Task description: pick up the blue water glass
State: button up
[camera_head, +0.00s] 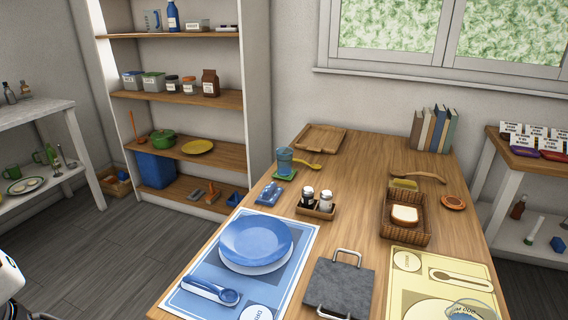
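The blue water glass (284,160) stands upright near the left edge of the wooden table, toward the back. It sits on a green coaster (285,174). Its blue body is see-through and looks unobstructed. My gripper is not in view. Only a white and dark rounded part, apparently of my arm, shows at the lower left edge, well away from the glass.
A wooden spoon (307,163) lies right of the glass, and a blue folded napkin (269,194) lies in front. Salt and pepper shakers (317,201) stand nearby. A blue plate (256,242) rests on the near-left mat. A wooden tray (320,139) lies behind.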

aim_at(285, 162)
jog(key=j+u, duration=0.4)
jog(key=i+j+u, duration=0.4)
jog(key=j, duration=0.2)
jog(key=i+j+u, duration=0.25)
jog(key=j+u, duration=0.15)
jog(key=j, duration=0.15)
jog(key=i+j+u, duration=0.4)
jog(key=i+j+z, duration=0.15)
jog(key=i, duration=0.4)
jog(key=i+j+z, duration=0.15)
jog(key=i, duration=0.4)
jog(key=i+z, duration=0.5)
jog(key=z, duration=0.2)
jog(key=i+z, duration=0.5)
jog(key=z, duration=0.25)
jog(key=i+z, duration=0.2)
jog(key=z, duration=0.15)
jog(key=i+z, duration=0.15)
jog(key=z, duration=0.25)
jog(key=i+l+z, duration=0.15)
jog(key=i+z, duration=0.75)
jog(key=k+l, duration=0.05)
jog(key=k, duration=0.05)
